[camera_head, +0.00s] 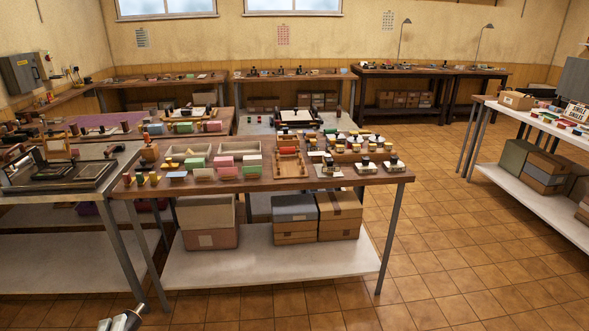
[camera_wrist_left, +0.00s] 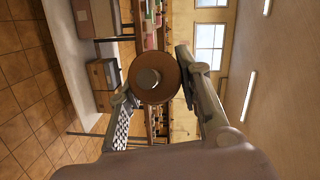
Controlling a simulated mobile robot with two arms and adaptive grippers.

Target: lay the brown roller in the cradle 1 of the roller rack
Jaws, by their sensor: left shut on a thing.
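The brown roller (camera_wrist_left: 170,68) is in the left wrist view, seen end-on as a brown disc with a grey round core. My left gripper (camera_wrist_left: 157,84) is shut on it, one finger on each side, and holds it in the air away from the tables. In the head view only a grey piece of my left arm or gripper shows at the bottom left edge, and the roller does not show. A wooden frame (camera_head: 278,173) on the middle table looks like the roller rack; its cradles are too small to tell apart. My right gripper is out of view.
The middle table (camera_head: 338,182) also bears green and pink blocks (camera_head: 224,161), open trays and several small stamps. A table with a press (camera_head: 60,174) stands at the left. Boxes (camera_head: 340,215) fill part of the lower shelf.

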